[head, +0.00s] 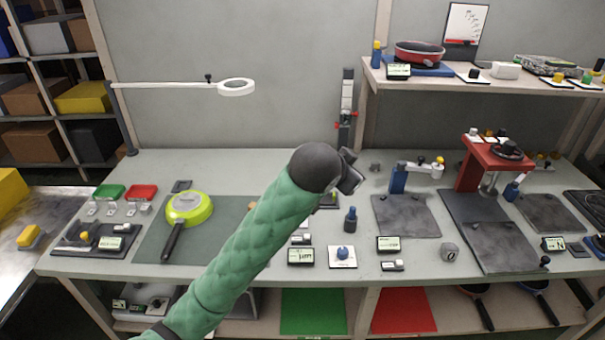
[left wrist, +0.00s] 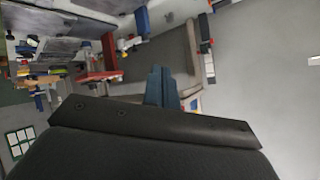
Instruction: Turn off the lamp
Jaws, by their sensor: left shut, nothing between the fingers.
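The lamp is a white ring head (head: 237,87) on a thin horizontal arm. It reaches right from a dark post at the bench's left back corner. A small black knob (head: 208,78) stands on the lamp arm just left of the ring. I cannot tell whether the lamp is lit. My left gripper (head: 350,170) is above the middle of the bench, right of and lower than the lamp, well apart from it. In the left wrist view its blue-grey fingers (left wrist: 161,87) are together and empty. The lamp is not recognisable there. My right gripper is not in view.
The bench (head: 300,165) carries a green pan (head: 188,208) on a mat at left. A red press (head: 497,153) and grey plates are at right. A shelf with a red pan (head: 419,53) stands at upper right. The air between gripper and lamp looks clear.

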